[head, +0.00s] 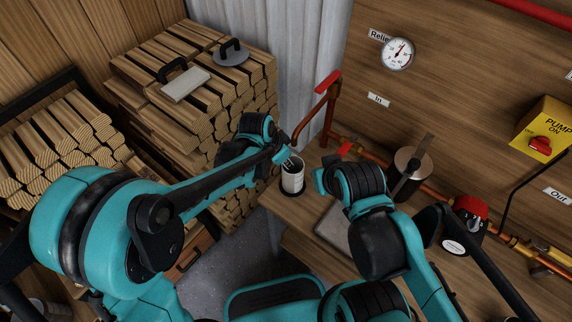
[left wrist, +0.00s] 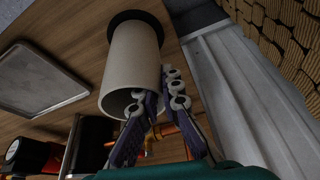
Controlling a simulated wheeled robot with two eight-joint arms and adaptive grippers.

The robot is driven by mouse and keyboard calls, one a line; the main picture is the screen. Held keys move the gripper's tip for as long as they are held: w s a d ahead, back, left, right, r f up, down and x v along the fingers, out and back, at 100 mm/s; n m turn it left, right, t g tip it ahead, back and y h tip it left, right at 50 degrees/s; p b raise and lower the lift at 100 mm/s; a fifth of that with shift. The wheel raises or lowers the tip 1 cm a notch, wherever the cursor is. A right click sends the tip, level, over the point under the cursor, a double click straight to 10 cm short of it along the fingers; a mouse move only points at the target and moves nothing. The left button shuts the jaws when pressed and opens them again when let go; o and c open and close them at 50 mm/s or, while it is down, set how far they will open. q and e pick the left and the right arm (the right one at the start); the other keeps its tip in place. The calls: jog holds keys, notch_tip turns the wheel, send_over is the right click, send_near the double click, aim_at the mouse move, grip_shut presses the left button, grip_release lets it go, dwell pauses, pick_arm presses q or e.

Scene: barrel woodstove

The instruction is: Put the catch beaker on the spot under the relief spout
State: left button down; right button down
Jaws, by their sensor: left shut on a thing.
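The catch beaker (head: 292,180) is a pale upright cylinder at the left end of the wooden bench. In the left wrist view the beaker (left wrist: 133,60) has its base at a round black spot (left wrist: 120,17); the spot's dark edge (head: 291,194) also shows in the head view. I cannot tell whether the base touches it. My left gripper (head: 288,157) is shut on the beaker's rim; its fingers (left wrist: 160,108) show in the left wrist view.
A grey tray (head: 335,226) lies on the bench right of the beaker. Stacked firewood (head: 190,100) fills the left side. A red-handled valve (head: 327,83) rises behind the beaker.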

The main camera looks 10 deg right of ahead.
pick_arm(q)
jog(key=shift+f, duration=0.15)
jog(key=shift+f, duration=0.15)
jog(key=c, duration=1.7)
grip_release()
jog(key=shift+a+r+p, duration=0.1)
jog(key=shift+r+p, duration=0.2)
jog(key=shift+r, duration=0.15)
jog(key=p+v, duration=0.4)
jog(key=v, duration=0.8)
jog(key=s+a+r+n+t+y, duration=0.1)
jog(key=s+a+n, duration=0.2)
jog(key=a, duration=0.6)
jog(key=s+a+r+n+t+y, duration=0.1)
jog(key=s+a+n, duration=0.3)
jog(key=a, duration=0.4)
jog(key=s+a+r+n+t+y, duration=0.1)
jog(key=s+a+r+n+t, duration=0.1)
jog(key=a+n, duration=0.4)
jog(key=shift+s+a+t+y, duration=0.1)
jog(key=shift+s+a+t, duration=0.15)
jog(key=shift+a, duration=0.35)
jog(key=shift+s+a+t+y, duration=0.15)
jog(key=shift+s+a, duration=0.1)
jog(key=shift+a, duration=0.4)
jog(key=shift+s+a+t+y, duration=0.1)
jog(key=shift+s+a+t, duration=0.15)
jog(key=shift+a, duration=0.35)
